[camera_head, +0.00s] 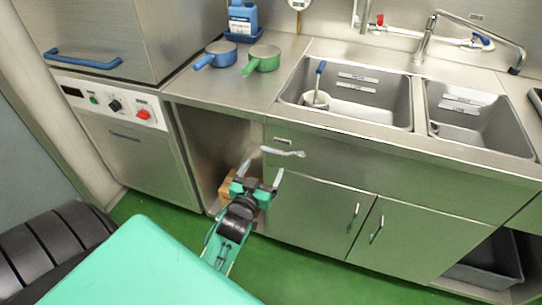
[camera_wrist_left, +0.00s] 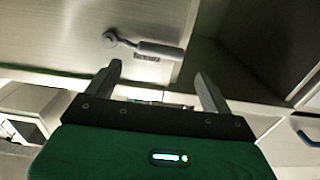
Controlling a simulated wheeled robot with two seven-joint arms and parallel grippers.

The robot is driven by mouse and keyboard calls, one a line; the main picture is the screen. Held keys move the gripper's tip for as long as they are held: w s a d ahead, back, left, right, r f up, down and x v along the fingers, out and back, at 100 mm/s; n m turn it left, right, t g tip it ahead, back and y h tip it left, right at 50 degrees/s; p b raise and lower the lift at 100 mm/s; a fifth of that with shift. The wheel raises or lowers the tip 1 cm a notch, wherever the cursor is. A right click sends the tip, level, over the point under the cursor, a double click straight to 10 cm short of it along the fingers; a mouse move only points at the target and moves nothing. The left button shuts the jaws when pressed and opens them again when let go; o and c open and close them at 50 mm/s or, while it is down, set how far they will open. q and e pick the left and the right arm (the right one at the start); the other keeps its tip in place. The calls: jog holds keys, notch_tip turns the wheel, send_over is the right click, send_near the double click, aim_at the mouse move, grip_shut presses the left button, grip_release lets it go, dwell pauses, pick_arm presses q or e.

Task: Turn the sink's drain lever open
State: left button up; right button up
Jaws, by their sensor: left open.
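The drain lever (camera_head: 283,152) is a slim grey handle on the steel front below the sink counter, beside a small label. It lies roughly horizontal. In the left wrist view the lever (camera_wrist_left: 158,50) has a round pivot at its left end and a thicker grip at its right end. My left gripper (camera_head: 262,174) is open and empty, just below the lever's left part in the head view. In the left wrist view its fingers (camera_wrist_left: 158,75) stand apart, with the lever beyond the tips; I see no contact. My right gripper is out of view.
The sink has two basins (camera_head: 345,92); a blue-handled tool stands in the left one. Two cabinet doors (camera_head: 320,215) are below, with an open bay to their left. A blue pan (camera_head: 221,48) and a green pan (camera_head: 265,52) sit on the counter (camera_head: 215,85).

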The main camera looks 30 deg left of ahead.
aim_at(272, 153)
pick_arm(q)
jog(key=x, duration=0.6)
jog(key=shift+w, duration=0.4)
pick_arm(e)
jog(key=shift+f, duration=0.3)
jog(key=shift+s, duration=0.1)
pick_arm(q)
jog(key=shift+c, duration=0.3)
